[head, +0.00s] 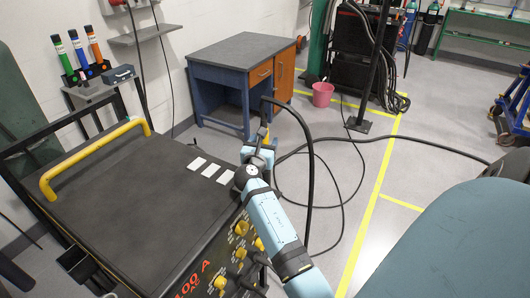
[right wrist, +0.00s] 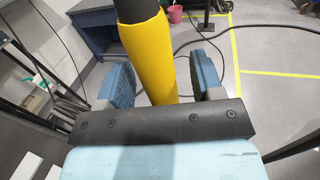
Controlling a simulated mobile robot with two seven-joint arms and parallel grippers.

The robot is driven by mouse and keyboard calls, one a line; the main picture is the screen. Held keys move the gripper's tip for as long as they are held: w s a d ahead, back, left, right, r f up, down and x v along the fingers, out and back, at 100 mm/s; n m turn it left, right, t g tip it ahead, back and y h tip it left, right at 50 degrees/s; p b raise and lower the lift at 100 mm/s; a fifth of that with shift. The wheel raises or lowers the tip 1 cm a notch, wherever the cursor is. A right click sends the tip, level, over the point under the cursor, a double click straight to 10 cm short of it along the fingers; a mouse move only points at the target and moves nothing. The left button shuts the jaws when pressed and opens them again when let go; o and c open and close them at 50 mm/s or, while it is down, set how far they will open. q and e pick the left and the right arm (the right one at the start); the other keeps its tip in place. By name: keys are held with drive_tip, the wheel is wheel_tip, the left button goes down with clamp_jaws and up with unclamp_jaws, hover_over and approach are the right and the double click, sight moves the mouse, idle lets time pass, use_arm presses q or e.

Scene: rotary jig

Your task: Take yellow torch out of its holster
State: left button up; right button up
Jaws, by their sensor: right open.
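My right gripper (head: 262,148) is at the torch. In the right wrist view its two blue fingers (right wrist: 163,78) are apart, one on each side of the torch, with gaps showing. The torch's lower end and its holster are hidden behind the gripper. My left gripper is not in view.
The dark machine (head: 120,215) with a yellow handle (head: 95,160) fills the lower left. A black cable (head: 309,160) arcs down beside my right arm. A blue desk (head: 225,85) and a pink bucket (head: 322,94) stand behind.

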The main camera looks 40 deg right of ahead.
drive_tip(key=shift+a, duration=0.1)
drive_tip(key=c, duration=0.6)
drive_tip(key=shift+r, duration=0.1)
drive_tip(key=c, duration=0.4)
wheel_tip(320, 180, up, 20)
drive_tip(key=p, duration=0.2)
